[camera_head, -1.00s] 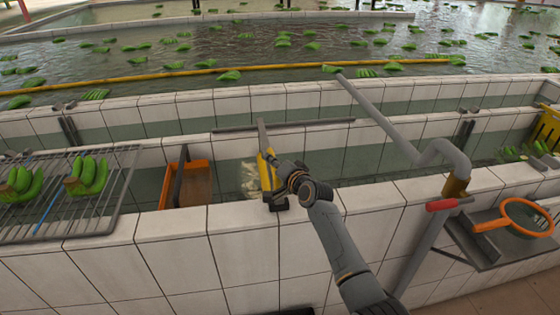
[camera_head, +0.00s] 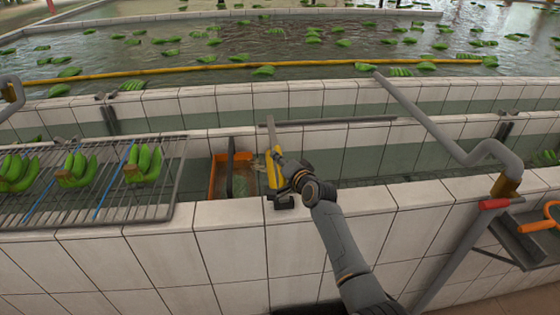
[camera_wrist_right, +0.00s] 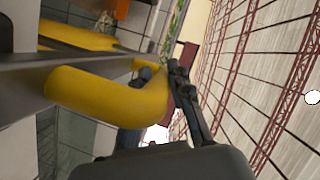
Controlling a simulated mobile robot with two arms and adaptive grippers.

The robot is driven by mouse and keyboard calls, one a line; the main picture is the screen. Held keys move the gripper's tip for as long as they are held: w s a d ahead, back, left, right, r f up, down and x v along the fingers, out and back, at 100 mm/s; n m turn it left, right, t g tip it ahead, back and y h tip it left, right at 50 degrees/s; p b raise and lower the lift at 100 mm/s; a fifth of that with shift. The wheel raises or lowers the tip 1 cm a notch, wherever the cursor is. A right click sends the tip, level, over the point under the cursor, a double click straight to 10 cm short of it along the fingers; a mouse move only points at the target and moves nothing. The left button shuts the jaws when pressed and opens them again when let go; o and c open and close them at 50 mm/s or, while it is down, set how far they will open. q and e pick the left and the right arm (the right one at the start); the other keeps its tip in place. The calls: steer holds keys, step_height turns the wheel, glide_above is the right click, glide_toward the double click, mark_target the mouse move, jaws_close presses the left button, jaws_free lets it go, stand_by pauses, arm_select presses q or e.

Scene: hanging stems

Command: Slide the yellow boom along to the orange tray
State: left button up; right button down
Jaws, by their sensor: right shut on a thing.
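The yellow boom (camera_head: 270,172) with its grey bar lies across the tiled trough, just right of the orange tray (camera_head: 216,178). A narrow strip of water with pale floating scraps (camera_head: 258,163) shows between them. My right gripper (camera_head: 284,168) is shut on the boom near the front wall. In the right wrist view the boom's yellow handle (camera_wrist_right: 105,97) runs up to a dark finger; the other finger is mostly hidden. The tray is set down in the trough, with a dark upright bar (camera_head: 230,168) in front of it. My left gripper is out of view.
A wire rack (camera_head: 150,200) with green banana bunches (camera_head: 143,163) stands left of the tray. A bent grey pipe (camera_head: 440,135) crosses the trough at right. The front wall top (camera_head: 235,213) is clear beside the gripper. An orange-handled item (camera_head: 545,220) sits at the right edge.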

steer(key=shift+s+a+f, duration=0.1)
steer(key=shift+a, duration=0.15)
steer(key=c, duration=1.5)
jaws_free()
steer(key=o, duration=0.3)
steer(key=shift+a, duration=0.15)
steer(key=shift+s+d, duration=0.1)
steer(key=shift+d, duration=0.15)
steer(key=v, duration=1.1)
steer(key=shift+s+r, duration=0.2)
steer(key=shift+s, duration=0.1)
